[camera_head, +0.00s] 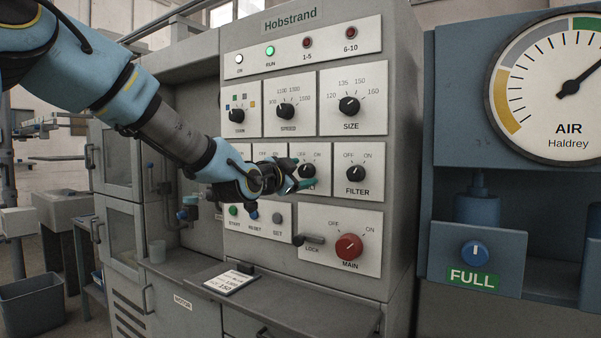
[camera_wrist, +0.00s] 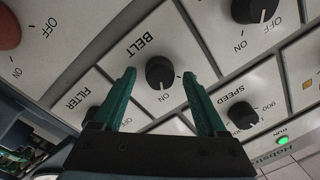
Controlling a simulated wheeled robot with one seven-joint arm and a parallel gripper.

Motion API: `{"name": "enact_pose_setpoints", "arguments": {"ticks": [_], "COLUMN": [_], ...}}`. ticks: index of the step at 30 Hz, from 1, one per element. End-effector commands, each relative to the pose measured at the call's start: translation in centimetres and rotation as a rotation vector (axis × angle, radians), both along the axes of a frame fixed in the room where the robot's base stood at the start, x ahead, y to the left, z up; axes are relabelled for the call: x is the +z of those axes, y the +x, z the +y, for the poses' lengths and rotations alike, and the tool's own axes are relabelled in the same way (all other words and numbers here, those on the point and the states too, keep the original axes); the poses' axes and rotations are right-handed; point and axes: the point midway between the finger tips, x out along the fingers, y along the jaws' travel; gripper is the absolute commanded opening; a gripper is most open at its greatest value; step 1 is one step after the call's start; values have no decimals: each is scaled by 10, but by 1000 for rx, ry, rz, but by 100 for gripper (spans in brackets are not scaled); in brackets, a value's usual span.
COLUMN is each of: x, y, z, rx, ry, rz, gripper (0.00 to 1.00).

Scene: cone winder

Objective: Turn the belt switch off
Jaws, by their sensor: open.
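The belt switch (camera_wrist: 160,72) is a round black knob on a white plate labelled BELT, in the middle of the wrist view. A faint pale mark on it seems to face the ON label. Its OFF label is not readable in the wrist view. My gripper (camera_wrist: 159,76) is open, with one green finger to each side of the knob and visible gaps between. I cannot tell how far the fingertips are from the plate. In the head view, my gripper (camera_head: 303,184) is in front of the belt plate and partly hides the belt switch (camera_head: 308,170).
The filter knob (camera_head: 356,174) is right of the belt switch. The size knob (camera_head: 349,106) and speed knob (camera_head: 286,111) are above. The red main knob (camera_head: 348,247) and lock lever (camera_head: 310,239) are below. The green RUN lamp (camera_head: 270,51) is lit.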

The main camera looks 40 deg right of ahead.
Motion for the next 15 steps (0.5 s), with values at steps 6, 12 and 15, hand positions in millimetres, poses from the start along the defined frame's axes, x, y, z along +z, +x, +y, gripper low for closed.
{"name": "enact_pose_setpoints", "arguments": {"ticks": [6,12,15], "x": [0,0,0], "y": [0,0,0], "z": [0,0,0], "rx": [0,-1,-1], "ry": [0,1,1], "rz": [0,0,0], "gripper": [59,37,25]}}
